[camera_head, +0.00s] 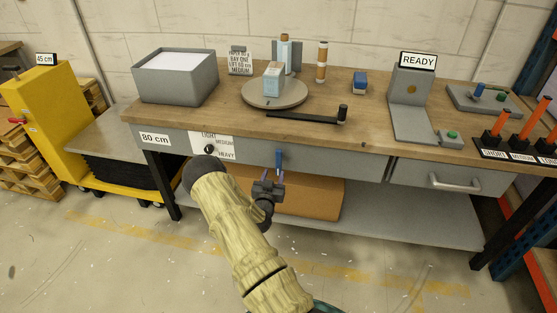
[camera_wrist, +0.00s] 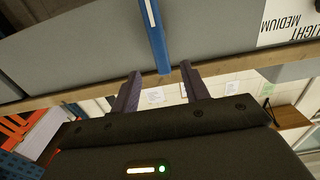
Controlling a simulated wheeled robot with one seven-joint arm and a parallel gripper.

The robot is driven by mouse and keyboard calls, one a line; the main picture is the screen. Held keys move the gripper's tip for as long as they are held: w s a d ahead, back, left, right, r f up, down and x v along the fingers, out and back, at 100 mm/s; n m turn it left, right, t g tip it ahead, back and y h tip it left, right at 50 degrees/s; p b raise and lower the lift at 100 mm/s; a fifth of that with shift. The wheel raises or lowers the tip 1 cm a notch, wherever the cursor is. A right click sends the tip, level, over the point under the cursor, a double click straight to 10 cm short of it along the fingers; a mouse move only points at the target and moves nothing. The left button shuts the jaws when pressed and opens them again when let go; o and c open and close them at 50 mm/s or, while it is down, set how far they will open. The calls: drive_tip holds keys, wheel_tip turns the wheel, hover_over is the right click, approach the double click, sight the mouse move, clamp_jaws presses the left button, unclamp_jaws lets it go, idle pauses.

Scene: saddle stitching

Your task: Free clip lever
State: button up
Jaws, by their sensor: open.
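A short blue lever (camera_head: 278,158) stands upright on the grey front of the workbench, near the labelled panel. I take it for the clip lever, though no label on it shows. In the wrist view it is a blue bar with a white stripe (camera_wrist: 153,35), its near end at the gap between my fingertips. My gripper (camera_head: 273,175) is open and empty, just below the lever in the head view. Its two dark purple fingers also show in the wrist view (camera_wrist: 160,72). Whether either finger touches the lever I cannot tell.
The wooden bench top (camera_head: 220,116) carries a grey bin (camera_head: 175,90), a round turntable (camera_head: 258,99) with a pale blue block, and a black-handled tool (camera_head: 300,118). A drawer with a metal handle (camera_head: 455,184) is to the right. A cardboard box (camera_head: 310,198) sits on the shelf below.

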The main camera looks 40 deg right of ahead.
sight(278, 161)
drive_tip(key=x, duration=1)
drive_tip(key=shift+a, duration=0.1)
drive_tip(key=shift+c, duration=0.3)
drive_tip(key=c, duration=0.9)
